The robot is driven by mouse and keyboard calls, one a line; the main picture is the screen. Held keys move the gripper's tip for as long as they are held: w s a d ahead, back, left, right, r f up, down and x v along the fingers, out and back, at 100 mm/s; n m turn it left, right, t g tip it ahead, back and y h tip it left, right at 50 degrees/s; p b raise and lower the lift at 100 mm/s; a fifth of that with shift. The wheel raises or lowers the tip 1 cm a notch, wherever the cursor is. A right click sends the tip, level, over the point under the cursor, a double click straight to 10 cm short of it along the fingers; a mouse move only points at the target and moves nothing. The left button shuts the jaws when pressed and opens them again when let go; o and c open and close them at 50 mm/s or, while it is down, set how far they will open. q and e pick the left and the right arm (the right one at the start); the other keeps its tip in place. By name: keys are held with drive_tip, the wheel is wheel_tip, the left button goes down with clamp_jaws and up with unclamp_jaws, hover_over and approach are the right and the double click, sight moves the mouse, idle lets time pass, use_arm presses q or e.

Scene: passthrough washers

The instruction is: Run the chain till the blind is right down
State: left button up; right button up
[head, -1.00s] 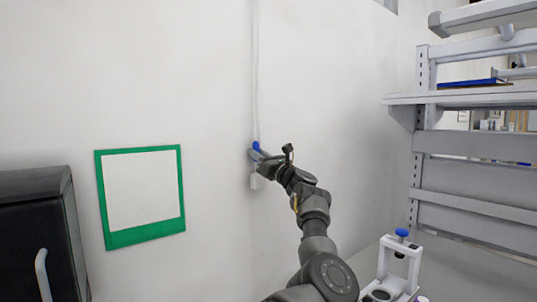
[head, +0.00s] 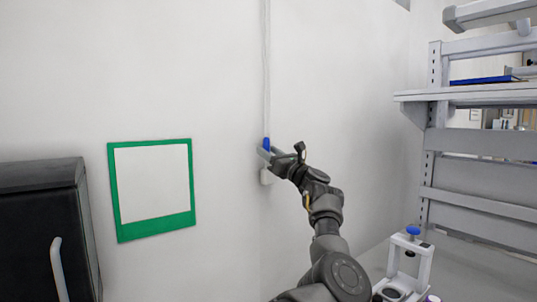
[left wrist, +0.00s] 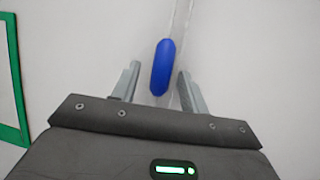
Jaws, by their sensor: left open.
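The chain (head: 266,70) hangs as a thin pale double line down the white wall in the head view. A blue grip (head: 266,144) is on it, and a small white holder (head: 266,176) is on the wall just below. My left gripper (head: 265,153) is at the blue grip. In the left wrist view the blue grip (left wrist: 162,67) stands upright between the two open fingers of my left gripper (left wrist: 158,85), with a gap on each side. The chain (left wrist: 181,30) runs up behind it. The blind itself is not visible. My right gripper is not in view.
A green-framed white panel (head: 153,188) is on the wall at left. A black cabinet (head: 40,230) stands at lower left. A grey shelf rack (head: 480,97) is at right. A white device with a blue knob (head: 408,262) stands on the bench at lower right.

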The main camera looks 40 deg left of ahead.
use_arm(q)
drive_tip(key=b+v, duration=0.3)
drive_tip(key=v, duration=0.7)
drive_tip(key=shift+b, duration=0.35)
drive_tip(key=shift+s, duration=0.1)
drive_tip(key=shift+d, duration=0.1)
